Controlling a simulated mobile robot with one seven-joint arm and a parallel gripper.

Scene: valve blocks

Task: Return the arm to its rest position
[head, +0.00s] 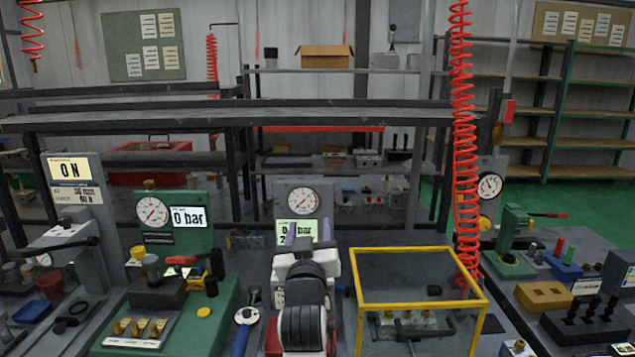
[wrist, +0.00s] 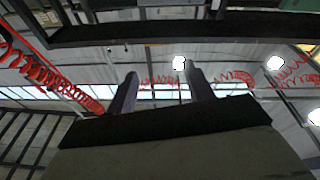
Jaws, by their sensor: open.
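My arm rises from the lower middle of the head view, with black-and-white links. My gripper (head: 300,236) is at its far end, in front of the middle gauge block. In the wrist view my gripper (wrist: 160,72) shows two dark fingers standing apart with nothing between them. Behind the fingers are the ceiling, bright lamps and red coiled hoses, so the wrist camera looks upward. The gripper partly covers the middle gauge block's display (head: 302,230).
A green valve block (head: 190,262) with a gauge stands left of my arm. A yellow-framed box (head: 400,251) stands close on the right. A red coiled hose (head: 463,130) hangs behind it. A long shelf beam (head: 330,118) crosses behind the bench.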

